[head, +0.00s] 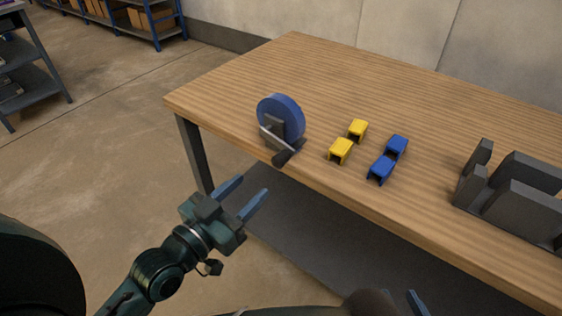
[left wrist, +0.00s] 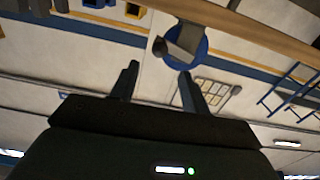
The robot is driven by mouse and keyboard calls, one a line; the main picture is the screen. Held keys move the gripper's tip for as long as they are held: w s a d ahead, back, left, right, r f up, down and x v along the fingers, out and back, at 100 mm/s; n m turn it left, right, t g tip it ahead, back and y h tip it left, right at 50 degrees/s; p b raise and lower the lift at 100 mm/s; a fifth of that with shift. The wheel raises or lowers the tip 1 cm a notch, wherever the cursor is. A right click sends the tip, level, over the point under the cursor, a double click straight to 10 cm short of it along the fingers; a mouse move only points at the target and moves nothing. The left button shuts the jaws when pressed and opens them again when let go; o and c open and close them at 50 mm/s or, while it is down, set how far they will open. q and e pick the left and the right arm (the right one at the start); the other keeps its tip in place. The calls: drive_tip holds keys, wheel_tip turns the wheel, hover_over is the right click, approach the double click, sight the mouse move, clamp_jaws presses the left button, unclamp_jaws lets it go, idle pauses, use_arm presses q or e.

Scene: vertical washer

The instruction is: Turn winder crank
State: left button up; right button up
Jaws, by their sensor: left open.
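The winder (head: 281,115) is a blue disc on a dark grey stand near the left front edge of the wooden table. Its crank (head: 288,155) has a light metal arm and a dark handle that sticks out over the front edge. My left gripper (head: 253,186) is open and empty in front of the table, below and left of the crank, not touching it. In the left wrist view the blue winder (left wrist: 201,48) and the dark crank handle (left wrist: 159,46) show beyond the open fingers (left wrist: 158,70). Only a blue finger of my right gripper (head: 418,302) shows at the bottom edge.
A dark grey slotted fixture (head: 520,205) stands at the right. The table's back left is clear. Shelves (head: 35,70) stand far left.

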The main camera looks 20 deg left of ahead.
sight(275, 165)
use_arm(q)
drive_tip(key=x, duration=1)
drive_tip(key=shift+w+d+f, duration=0.1)
drive_tip(key=shift+w+d, duration=0.05)
drive_tip(key=shift+w, duration=0.1)
drive_tip(key=shift+c, duration=0.4)
clamp_jaws()
